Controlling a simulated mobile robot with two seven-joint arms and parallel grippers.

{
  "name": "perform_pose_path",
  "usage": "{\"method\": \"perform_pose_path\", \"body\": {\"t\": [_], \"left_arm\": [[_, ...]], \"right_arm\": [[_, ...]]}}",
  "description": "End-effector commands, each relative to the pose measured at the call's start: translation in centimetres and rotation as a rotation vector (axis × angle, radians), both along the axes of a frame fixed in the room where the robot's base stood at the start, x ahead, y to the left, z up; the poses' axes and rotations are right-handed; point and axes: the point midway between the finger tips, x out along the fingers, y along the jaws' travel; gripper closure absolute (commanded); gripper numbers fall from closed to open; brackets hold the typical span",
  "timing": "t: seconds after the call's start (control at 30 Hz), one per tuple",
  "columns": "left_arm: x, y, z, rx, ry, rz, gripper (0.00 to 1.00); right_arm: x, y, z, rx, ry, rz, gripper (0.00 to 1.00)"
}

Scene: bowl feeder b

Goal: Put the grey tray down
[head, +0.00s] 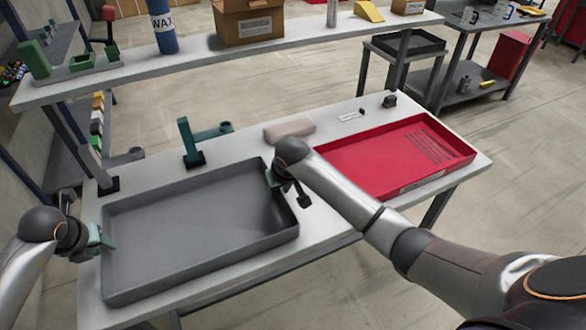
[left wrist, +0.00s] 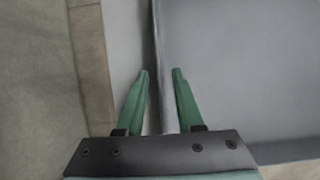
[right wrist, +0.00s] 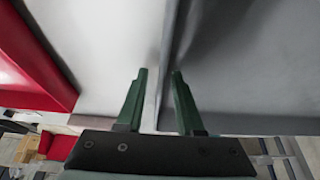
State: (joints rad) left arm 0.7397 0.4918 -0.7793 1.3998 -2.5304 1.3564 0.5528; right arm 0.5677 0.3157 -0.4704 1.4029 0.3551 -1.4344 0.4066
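The grey tray (head: 185,225) is a wide, shallow, empty tray. It looks level and appears to rest on the left part of the light worktable (head: 245,148). My left gripper (head: 106,240) is at its left wall. In the left wrist view the fingers (left wrist: 160,72) stand either side of the wall's rim, with gaps showing. My right gripper (head: 272,180) is at the right wall. In the right wrist view its fingers (right wrist: 159,72) also straddle the rim with a gap. The tray's underside is hidden.
A red tray (head: 400,150) lies on the table's right part. A pinkish block (head: 289,129) and a green fixture (head: 190,145) stand behind the grey tray. A raised shelf (head: 200,62) at the back holds a blue WAX cylinder (head: 162,27) and a cardboard box (head: 249,22).

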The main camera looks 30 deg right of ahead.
Motion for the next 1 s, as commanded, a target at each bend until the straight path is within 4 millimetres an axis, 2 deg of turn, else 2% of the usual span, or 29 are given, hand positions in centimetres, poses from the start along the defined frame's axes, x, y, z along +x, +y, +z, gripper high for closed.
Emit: {"method": "perform_pose_path", "body": {"t": [0.17, 0.4, 0.53, 0.8, 1.0], "left_arm": [[-0.9, 0.1, 2.4, 0.001, -0.006, -0.001, 0.64], [-2.8, 0.2, 7.2, 0.001, -0.006, 0.0, 0.64], [-3.6, 0.2, 9.2, 0.001, -0.005, 0.0, 0.64], [-4.4, 0.2, 10.8, 0.002, -0.001, 0.002, 0.64], [-4.4, 0.2, 10.8, 0.001, -0.001, 0.002, 0.64]], "right_arm": [[0.0, 0.0, 0.0, 0.001, 0.0, 0.0, 0.64], [0.0, 0.1, 0.0, 0.001, 0.0, 0.0, 0.64], [0.0, 0.0, 0.0, 0.001, 0.0, 0.0, 0.64], [-0.2, 0.0, 0.4, 0.001, 0.0, 0.0, 0.64], [-1.2, 0.1, 3.1, 0.001, -0.004, 0.002, 0.64]]}}
